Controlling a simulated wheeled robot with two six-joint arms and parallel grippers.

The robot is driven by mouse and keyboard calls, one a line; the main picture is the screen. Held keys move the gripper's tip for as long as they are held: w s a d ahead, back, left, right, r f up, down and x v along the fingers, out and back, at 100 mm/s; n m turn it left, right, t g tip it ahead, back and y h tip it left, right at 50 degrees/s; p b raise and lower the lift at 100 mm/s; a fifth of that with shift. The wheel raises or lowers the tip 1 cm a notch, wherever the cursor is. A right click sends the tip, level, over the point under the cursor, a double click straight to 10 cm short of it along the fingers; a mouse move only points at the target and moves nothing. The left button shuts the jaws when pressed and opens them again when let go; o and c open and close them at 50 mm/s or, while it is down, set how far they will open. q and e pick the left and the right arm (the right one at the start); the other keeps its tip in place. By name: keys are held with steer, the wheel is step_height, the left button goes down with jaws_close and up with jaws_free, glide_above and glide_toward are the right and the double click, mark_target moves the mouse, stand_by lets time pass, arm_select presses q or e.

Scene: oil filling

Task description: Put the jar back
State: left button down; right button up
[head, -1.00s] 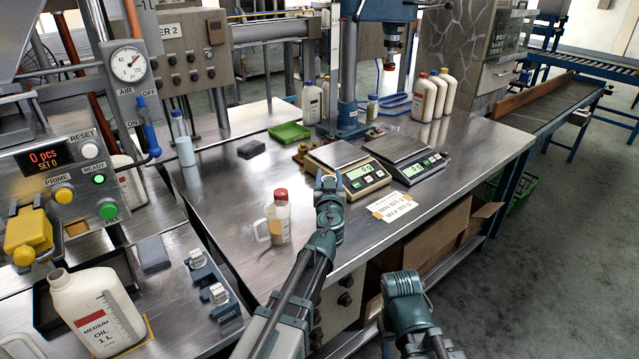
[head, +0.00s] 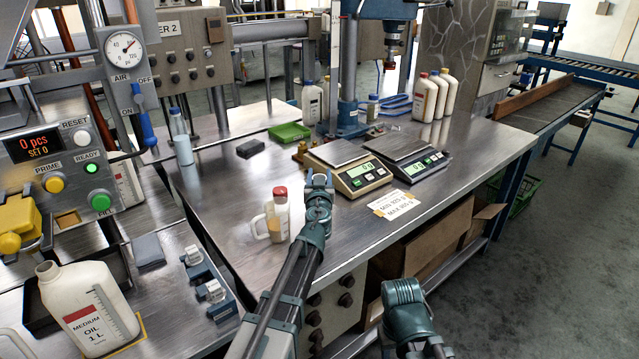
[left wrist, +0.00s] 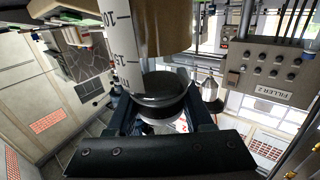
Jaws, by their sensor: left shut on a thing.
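My left gripper (head: 318,188) is over the steel table, in front of the left scale. In the left wrist view its fingers (left wrist: 164,112) are shut on a round jar (left wrist: 165,88) with a dark rim, a white strip with tick marks and brown contents. In the head view the gripper hides this jar, so I cannot tell whether it touches the table. A red-capped jug (head: 278,214) with a handle and amber contents stands just left of the gripper.
Two scales (head: 350,178) (head: 408,160) stand behind the gripper, with a paper label (head: 396,205) at right. An oil jug (head: 85,310) stands at front left.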

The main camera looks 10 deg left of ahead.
arm_select(q)
steer(key=shift+f, duration=0.15)
steer(key=shift+f, duration=0.2)
steer(key=shift+c, duration=1.4)
jaws_free()
steer(key=shift+r, duration=0.1)
steer(key=shift+r, duration=0.1)
steer(key=v, duration=1.2)
